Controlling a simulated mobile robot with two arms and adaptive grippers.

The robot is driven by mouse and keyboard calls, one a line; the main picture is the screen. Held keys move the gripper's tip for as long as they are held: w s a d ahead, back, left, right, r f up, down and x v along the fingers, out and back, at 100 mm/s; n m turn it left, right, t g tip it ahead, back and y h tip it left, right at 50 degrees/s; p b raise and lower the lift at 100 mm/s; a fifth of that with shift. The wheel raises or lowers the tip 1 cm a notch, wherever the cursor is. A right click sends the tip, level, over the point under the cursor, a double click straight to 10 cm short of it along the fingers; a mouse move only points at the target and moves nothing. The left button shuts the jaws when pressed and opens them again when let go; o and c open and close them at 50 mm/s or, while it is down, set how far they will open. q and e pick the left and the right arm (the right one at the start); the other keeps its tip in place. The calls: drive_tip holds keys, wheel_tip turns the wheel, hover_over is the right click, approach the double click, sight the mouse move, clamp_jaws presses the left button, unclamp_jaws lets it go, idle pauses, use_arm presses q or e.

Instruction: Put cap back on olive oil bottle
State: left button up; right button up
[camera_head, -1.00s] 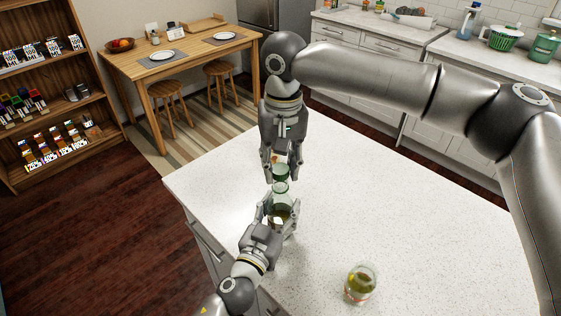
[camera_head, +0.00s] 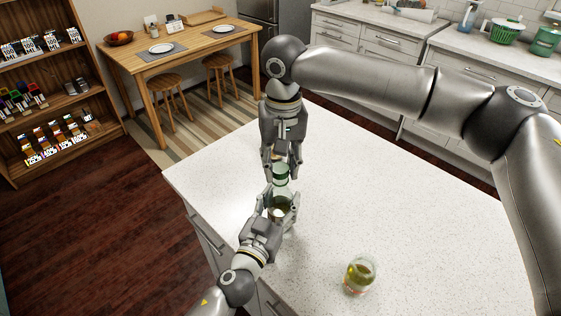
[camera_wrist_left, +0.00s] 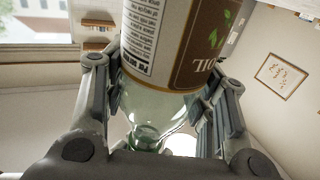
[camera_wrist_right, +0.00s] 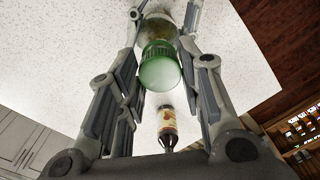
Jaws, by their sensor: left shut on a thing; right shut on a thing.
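The olive oil bottle (camera_head: 281,206) is upright on or just above the white counter. My left gripper (camera_head: 279,200) is shut around it; the left wrist view shows its brown label (camera_wrist_left: 205,50) and clear glass between the fingers. My right gripper (camera_head: 281,170) points down directly above the bottle and is shut on the green cap (camera_wrist_right: 160,68). The cap is over the bottle's mouth in the head view. I cannot tell whether cap and neck touch. In the right wrist view, glass with an olive tint (camera_wrist_right: 160,28) shows just beyond the cap.
A glass jar of yellow-green liquid (camera_head: 360,275) stands on the counter (camera_head: 430,220) at front right. The counter's right side is mostly clear. A dining table (camera_head: 185,55) stands behind.

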drive_tip(key=shift+f, duration=0.5)
drive_tip(key=m, duration=0.5)
drive_tip(key=shift+a+f, duration=0.1)
drive_tip(key=m, duration=1.2)
drive_tip(key=shift+a+m, duration=0.1)
drive_tip(key=shift+m, duration=0.3)
drive_tip(key=m, duration=0.5)
drive_tip(key=shift+h, duration=0.3)
drive_tip(key=o, duration=0.7)
drive_tip(key=shift+w, duration=0.1)
